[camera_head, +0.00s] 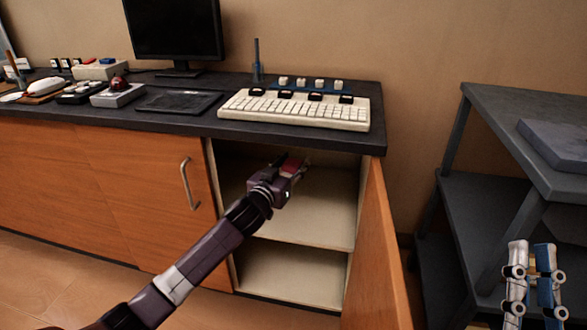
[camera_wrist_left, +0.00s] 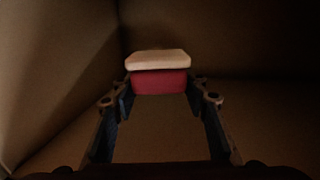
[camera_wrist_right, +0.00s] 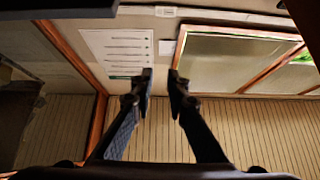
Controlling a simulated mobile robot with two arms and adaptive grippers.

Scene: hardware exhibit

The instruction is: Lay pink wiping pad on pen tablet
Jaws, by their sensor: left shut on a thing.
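The pink wiping pad (camera_wrist_left: 160,82), a dark pink block with a pale cream layer on top, sits between the fingertips of my left gripper in the left wrist view. In the head view my left gripper (camera_head: 289,171) reaches into the open cabinet, with a bit of the pad (camera_head: 293,164) showing at its tip. The gripper is shut on the pad, above the inner shelf. The pen tablet (camera_head: 178,101), flat and dark, lies on the counter left of the white keyboard. My right gripper (camera_head: 531,276) is open and empty at the lower right; its parted fingertips show in the right wrist view (camera_wrist_right: 161,85).
The counter's dark edge (camera_head: 262,134) overhangs the cabinet shelf (camera_head: 320,218). The open cabinet door (camera_head: 379,255) stands to the right. The keyboard (camera_head: 293,109) and a grey device (camera_head: 118,96) flank the tablet. A monitor (camera_head: 175,30) stands behind. A grey rack (camera_head: 530,130) is at right.

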